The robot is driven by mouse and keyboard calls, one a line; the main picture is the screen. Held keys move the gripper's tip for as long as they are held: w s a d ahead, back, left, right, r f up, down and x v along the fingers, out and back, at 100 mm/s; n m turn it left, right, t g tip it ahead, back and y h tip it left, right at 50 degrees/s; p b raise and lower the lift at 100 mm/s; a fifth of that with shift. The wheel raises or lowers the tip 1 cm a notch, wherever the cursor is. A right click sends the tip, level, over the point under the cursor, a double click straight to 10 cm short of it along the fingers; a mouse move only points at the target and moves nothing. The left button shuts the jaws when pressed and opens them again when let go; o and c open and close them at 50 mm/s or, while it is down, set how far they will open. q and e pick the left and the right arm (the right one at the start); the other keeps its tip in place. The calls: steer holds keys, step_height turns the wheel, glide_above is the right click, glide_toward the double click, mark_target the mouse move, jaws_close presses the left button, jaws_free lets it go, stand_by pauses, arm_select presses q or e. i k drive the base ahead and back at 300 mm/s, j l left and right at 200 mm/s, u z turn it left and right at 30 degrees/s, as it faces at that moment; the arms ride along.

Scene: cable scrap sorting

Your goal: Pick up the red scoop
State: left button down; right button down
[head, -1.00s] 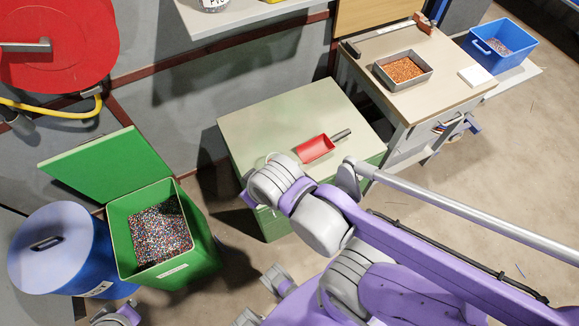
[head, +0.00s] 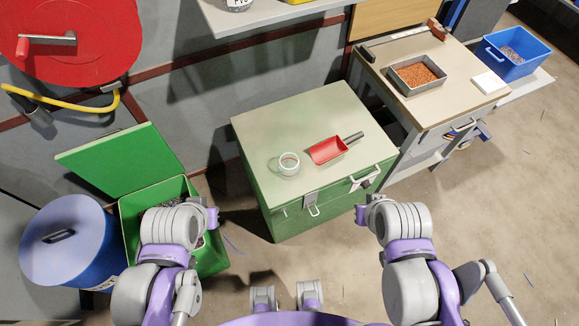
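The red scoop (head: 328,150) lies on the top of a green chest (head: 262,132) in the head view. Its dark grey handle points to the upper right. A clear glass jar or cup (head: 288,164) stands just left of it, apart from the scoop. My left gripper (head: 212,216) is in front of the green bin, left of the chest and well away from the scoop. My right gripper (head: 362,215) is in front of the chest's right side, below and nearer than the scoop. Both grippers are small and seen from behind, so their finger opening is unclear.
An open green bin (head: 128,222) and a blue lidded drum (head: 62,262) stand at left. At right, a bench (head: 440,112) holds a metal tray of copper granules (head: 415,74) and a white block (head: 489,82). A blue crate (head: 512,62) is beyond. Floor at right is mostly clear.

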mark_target(328, 150)
steer(key=l+u, duration=0.2)
steer(key=u, duration=1.4)
steer(key=k+l+u, duration=0.1)
steer(key=l+u, duration=0.25)
steer(key=k+l+u, duration=0.1)
steer(key=l+u, duration=0.3)
steer(key=k+l+u, duration=0.15)
steer(key=u, duration=0.2)
steer(key=k+l+u, duration=0.5)
steer(key=k, duration=0.35)
steer(key=k+l, duration=0.55)
steer(key=k, duration=0.25)
